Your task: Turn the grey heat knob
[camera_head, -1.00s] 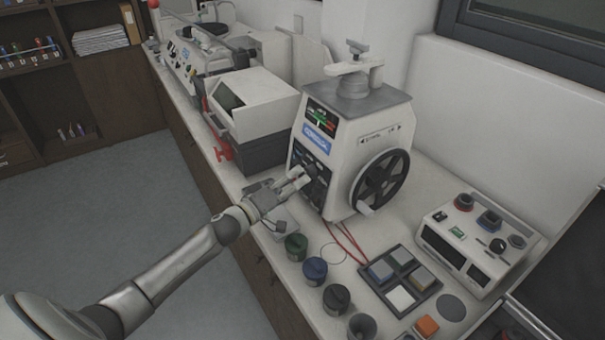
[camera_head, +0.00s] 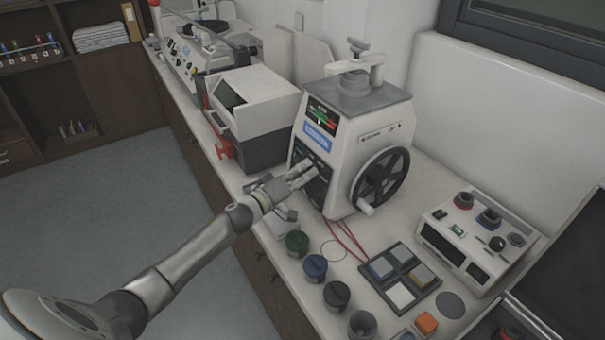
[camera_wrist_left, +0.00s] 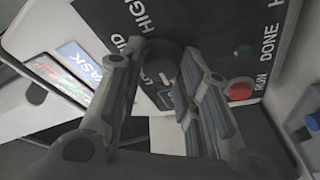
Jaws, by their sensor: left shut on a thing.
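The mounting press (camera_head: 338,150) is a white machine with a black front panel and a wheel on its right side. My left gripper (camera_head: 310,174) reaches its front panel from the left. In the left wrist view, the left gripper (camera_wrist_left: 162,58) has its two fingers on either side of the dark grey heat knob (camera_wrist_left: 163,66) and is shut on it. Lettering such as HIGH shows around the knob. In the head view my fingers hide the knob. My right gripper is not in view.
A red button (camera_wrist_left: 240,91) and a small green one sit on the panel right of the knob. Several small jars (camera_head: 315,268) line the bench front. A sample tray (camera_head: 424,290) and a control box (camera_head: 476,240) stand at the right. Red cables run beside the press.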

